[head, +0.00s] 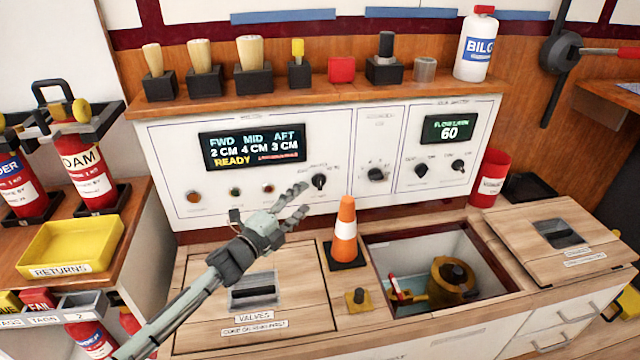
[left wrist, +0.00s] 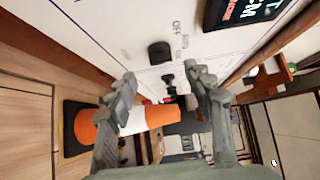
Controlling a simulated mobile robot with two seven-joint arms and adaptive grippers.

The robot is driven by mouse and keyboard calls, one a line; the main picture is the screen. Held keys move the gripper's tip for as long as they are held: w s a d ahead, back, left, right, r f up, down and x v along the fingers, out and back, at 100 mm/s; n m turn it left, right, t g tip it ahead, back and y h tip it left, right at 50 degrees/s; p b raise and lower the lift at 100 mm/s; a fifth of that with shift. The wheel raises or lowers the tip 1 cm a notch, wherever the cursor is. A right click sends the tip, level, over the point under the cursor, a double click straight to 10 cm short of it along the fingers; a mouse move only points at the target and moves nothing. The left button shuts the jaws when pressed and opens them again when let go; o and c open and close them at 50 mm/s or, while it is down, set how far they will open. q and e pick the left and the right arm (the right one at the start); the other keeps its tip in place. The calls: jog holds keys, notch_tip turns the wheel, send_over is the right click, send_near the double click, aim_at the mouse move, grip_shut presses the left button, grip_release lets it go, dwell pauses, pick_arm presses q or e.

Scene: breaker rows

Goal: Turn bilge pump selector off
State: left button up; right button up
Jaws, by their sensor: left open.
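The selector, a black rotary knob (head: 319,181), sits on the white panel just right of the FWD/MID/AFT display (head: 253,147). The knob also shows in the left wrist view (left wrist: 160,52), with OFF and other small labels beside it. I cannot tell for sure which label it points to. My left gripper (head: 303,200) is open and empty, just in front of and below the knob, apart from it. In the left wrist view the two fingers (left wrist: 162,78) are spread, with the knob ahead between and beyond the tips. My right gripper is not in view.
An orange and white cone (head: 345,230) stands on the counter close beside my left gripper. An open hatch (head: 470,248) with a brass pump lies to its right. Other knobs (head: 376,175) and small indicators (head: 194,197) share the panel. A wooden shelf (head: 220,108) overhangs above.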

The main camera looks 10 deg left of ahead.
aim_at(318, 186)
pick_arm(q)
jog(key=x, duration=0.5)
jog(key=shift+w, duration=0.1)
jog(key=shift+w+d, duration=0.25)
jog(key=shift+w, duration=0.2)
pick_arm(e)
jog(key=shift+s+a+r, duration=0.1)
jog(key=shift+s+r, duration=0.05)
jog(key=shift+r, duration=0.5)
pick_arm(q)
jog(key=c, duration=1.1)
jog(key=shift+b, duration=0.3)
jog(key=shift+c, duration=0.2)
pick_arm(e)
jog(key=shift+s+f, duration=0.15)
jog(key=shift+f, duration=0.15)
